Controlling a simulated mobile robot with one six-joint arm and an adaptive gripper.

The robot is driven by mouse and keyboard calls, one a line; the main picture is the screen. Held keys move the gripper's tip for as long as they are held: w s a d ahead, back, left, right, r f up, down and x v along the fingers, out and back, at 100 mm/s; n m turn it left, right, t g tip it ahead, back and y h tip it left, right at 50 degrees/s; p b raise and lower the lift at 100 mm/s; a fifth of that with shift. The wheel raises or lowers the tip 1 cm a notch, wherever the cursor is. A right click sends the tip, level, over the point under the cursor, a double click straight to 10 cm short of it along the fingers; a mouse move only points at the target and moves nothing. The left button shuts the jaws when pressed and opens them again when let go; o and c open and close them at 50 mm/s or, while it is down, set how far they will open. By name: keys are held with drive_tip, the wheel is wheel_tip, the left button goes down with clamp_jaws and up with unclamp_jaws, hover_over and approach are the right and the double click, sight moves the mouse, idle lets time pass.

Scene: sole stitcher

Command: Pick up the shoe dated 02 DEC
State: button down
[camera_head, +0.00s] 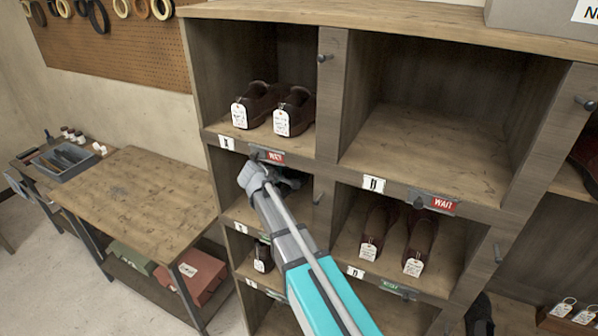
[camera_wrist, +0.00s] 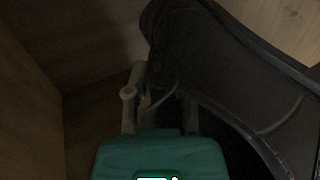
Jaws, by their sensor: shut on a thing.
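My gripper (camera_wrist: 160,98) is shut on the edge of a dark shoe (camera_wrist: 225,60) inside a dim cubby. The shoe fills the upper right of the wrist view, and a thin string or lace shows beside the fingers. In the head view my arm reaches into the middle-left cubby; a dark part of a shoe (camera_head: 292,178) shows behind my wrist. My wrist and arm hide most of that cubby, and the fingers cannot be made out there. No date tag can be read on the held shoe.
Brown tagged shoes stand in the upper-left cubby (camera_head: 272,104) and the cubby right of my arm (camera_head: 396,238). The upper-right cubby (camera_head: 430,150) is empty. A wooden table (camera_head: 135,200) stands left.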

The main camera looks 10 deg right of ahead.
drive_tip(key=a, duration=1.2)
drive_tip(key=shift+w+a, duration=0.2)
drive_tip(key=shift+a, duration=0.05)
